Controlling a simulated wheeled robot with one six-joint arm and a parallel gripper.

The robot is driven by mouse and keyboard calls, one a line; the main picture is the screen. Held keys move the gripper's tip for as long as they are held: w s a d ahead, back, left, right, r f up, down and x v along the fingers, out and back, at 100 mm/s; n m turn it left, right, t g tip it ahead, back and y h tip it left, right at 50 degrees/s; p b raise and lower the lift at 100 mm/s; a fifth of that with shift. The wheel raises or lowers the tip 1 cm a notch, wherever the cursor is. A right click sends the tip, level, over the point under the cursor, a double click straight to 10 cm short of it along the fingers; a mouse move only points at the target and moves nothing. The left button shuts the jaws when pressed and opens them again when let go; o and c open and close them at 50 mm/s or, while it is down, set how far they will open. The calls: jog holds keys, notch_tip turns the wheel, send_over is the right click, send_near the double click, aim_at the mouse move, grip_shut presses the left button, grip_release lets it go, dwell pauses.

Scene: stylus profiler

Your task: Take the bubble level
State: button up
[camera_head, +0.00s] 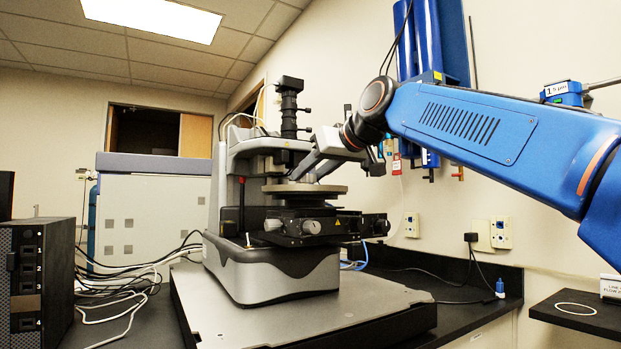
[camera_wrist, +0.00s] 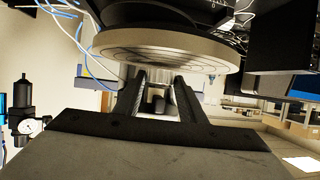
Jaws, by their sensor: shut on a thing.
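My gripper (camera_head: 303,172) reaches in from the right to the round stage of the profiler in the head view. In the wrist view, which is upside down, the two dark fingers of my gripper (camera_wrist: 158,82) stand apart beside the stage disc. They are shut on a small dark and pale thing (camera_wrist: 156,98), which seems to be the bubble level. Its shape is hard to make out. In the head view I cannot pick out the bubble level. The round stage (camera_head: 325,189) is a flat disc, and its ringed face (camera_wrist: 165,45) fills the top of the wrist view.
The profiler's column and camera tube (camera_head: 289,108) stand close to my gripper. Its knobs (camera_head: 311,227) are below the stage. A black computer case (camera_head: 60,275) and loose cables lie at the left. A side shelf (camera_head: 560,325) with a white ring (camera_head: 576,304) is at the right.

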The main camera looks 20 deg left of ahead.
jog(key=shift+r, duration=1.4)
jog(key=s+d, duration=1)
jog(key=d, duration=0.4)
jog(key=shift+s+d, duration=0.15)
jog(key=shift+d, duration=0.25)
jog(key=shift+f, duration=0.1)
jog(key=o, duration=0.3)
grip_shut()
